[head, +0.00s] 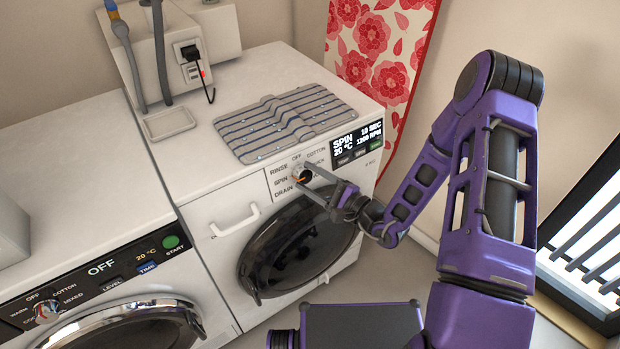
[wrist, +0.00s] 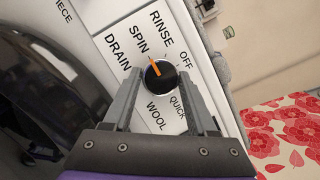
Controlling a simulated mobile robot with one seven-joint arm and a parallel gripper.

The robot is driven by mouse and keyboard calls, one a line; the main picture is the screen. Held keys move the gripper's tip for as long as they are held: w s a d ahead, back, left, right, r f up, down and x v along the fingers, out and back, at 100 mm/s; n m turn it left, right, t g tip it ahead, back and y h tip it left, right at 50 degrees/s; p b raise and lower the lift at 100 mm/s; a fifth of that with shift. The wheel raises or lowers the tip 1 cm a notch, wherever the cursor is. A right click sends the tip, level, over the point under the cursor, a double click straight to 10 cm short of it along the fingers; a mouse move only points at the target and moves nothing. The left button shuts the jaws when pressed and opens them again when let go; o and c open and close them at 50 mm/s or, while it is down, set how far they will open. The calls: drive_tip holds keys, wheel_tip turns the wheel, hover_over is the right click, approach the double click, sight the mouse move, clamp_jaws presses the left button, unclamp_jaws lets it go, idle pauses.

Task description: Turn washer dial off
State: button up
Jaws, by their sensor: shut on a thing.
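The washer dial (head: 302,174) is a round black knob with an orange pointer on the front panel of the right-hand machine. In the wrist view the dial (wrist: 160,80) sits between my two finger tips, and its orange pointer is at SPIN. OFF is printed further clockwise, past RINSE. My gripper (head: 318,188) reaches the dial from the right and is shut on it; its fingers also show in the wrist view (wrist: 160,85). The washer's display (head: 357,140) reads SPIN, 20 °C, 10 SEC, 1200 RPM.
A second machine (head: 80,175) at the left has a display reading OFF. The washer's dark round door (head: 295,255) lies below the dial. A striped grey mat (head: 285,122) lies on the washer top. A floral red panel (head: 375,50) stands behind. A window (head: 590,245) is at the right.

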drive_tip(key=m+t, duration=0.1)
drive_tip(key=m, duration=0.2)
drive_tip(key=m+t+p, duration=0.1)
drive_tip(key=m, duration=0.1)
drive_tip(key=shift+s+m+h, duration=0.15)
drive_tip(key=shift+m+h, duration=0.25)
drive_tip(key=m+t+p, duration=0.1)
drive_tip(key=m, duration=0.1)
drive_tip(key=m+h+p, duration=0.1)
drive_tip(key=m, duration=0.1)
drive_tip(key=shift+a+m+t+h, duration=0.15)
drive_tip(key=shift+m+t+h, duration=0.15)
drive_tip(key=shift+m+t, duration=0.1)
drive_tip(key=m+h+p, duration=0.1)
drive_tip(key=m+p, duration=0.1)
drive_tip(key=m, duration=0.1)
drive_tip(key=m+t+h+p, duration=0.1)
drive_tip(key=m+p, duration=0.1)
drive_tip(key=m, duration=0.1)
drive_tip(key=shift+s+a+r, duration=0.1)
drive_tip(key=shift+r, duration=0.05)
drive_tip(key=shift+a+m+t+h+p, duration=0.15)
drive_tip(key=shift+m+h+p, duration=0.5)
drive_tip(key=shift+m+p, duration=0.7)
drive_tip(key=shift+d+m+t+h+p, duration=0.15)
drive_tip(key=shift+m+h+p, duration=0.6)
drive_tip(key=shift+m, duration=1)
drive_tip(key=shift+a, duration=0.15)
drive_tip(key=o, duration=1.4)
drive_tip(key=shift+c, duration=0.2)
